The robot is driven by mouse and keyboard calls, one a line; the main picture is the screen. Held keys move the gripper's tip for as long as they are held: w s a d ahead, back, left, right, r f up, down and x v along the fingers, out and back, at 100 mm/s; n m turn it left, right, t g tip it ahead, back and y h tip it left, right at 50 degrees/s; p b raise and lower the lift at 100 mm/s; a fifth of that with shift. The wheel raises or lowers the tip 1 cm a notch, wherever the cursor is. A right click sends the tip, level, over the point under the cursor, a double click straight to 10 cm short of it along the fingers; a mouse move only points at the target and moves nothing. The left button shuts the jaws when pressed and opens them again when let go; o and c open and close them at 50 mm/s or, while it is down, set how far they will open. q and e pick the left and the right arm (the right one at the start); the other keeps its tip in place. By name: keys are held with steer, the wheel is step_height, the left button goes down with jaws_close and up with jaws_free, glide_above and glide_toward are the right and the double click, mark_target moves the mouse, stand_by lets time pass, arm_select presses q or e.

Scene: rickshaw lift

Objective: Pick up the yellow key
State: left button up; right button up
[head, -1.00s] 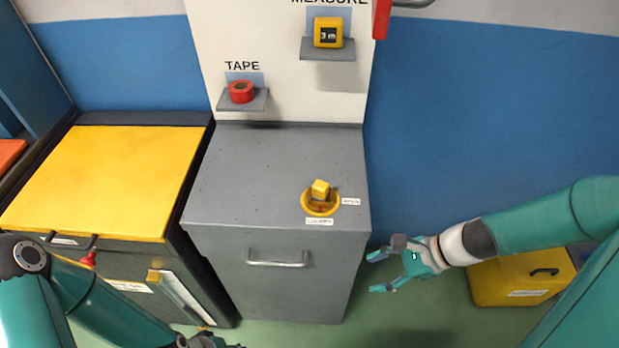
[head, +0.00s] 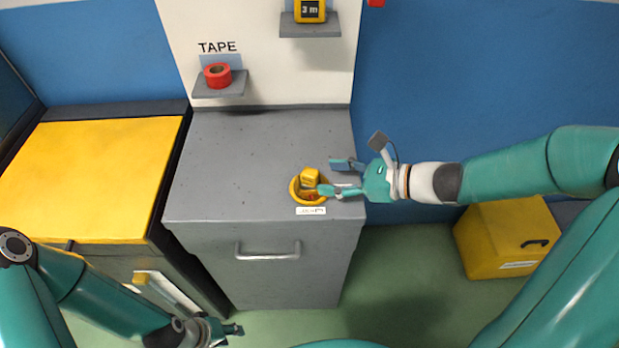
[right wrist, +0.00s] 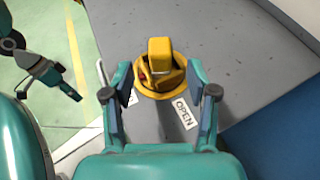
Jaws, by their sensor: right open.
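The yellow key (head: 310,178) stands in a round yellow switch ring (head: 297,193) on the grey cabinet top, near its front right corner. In the right wrist view the key (right wrist: 160,54) rises from the ring (right wrist: 165,88), ahead of the fingertips. My right gripper (head: 336,177) is open, with its fingers pointing left toward the key. In the right wrist view its two fingers (right wrist: 160,85) lie on either side, with nothing held between them. My left gripper (head: 232,330) hangs low in front of the cabinet; its jaw state is unclear.
The grey cabinet (head: 220,160) has a handle on its front. A red tape roll (head: 217,75) and a yellow measure (head: 310,10) sit on shelves behind. A yellow-topped unit (head: 95,170) stands at left. A yellow case (head: 505,238) is on the floor at right.

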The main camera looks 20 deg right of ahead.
mark_target(318, 174)
steer(key=shift+r+p+x, duration=0.15)
steer(key=shift+p+x, duration=0.05)
steer(key=shift+x, duration=1.2)
steer(key=shift+r+p+x, duration=0.1)
steer(key=shift+p+x, duration=0.1)
steer(key=shift+x, duration=1.25)
jaws_close()
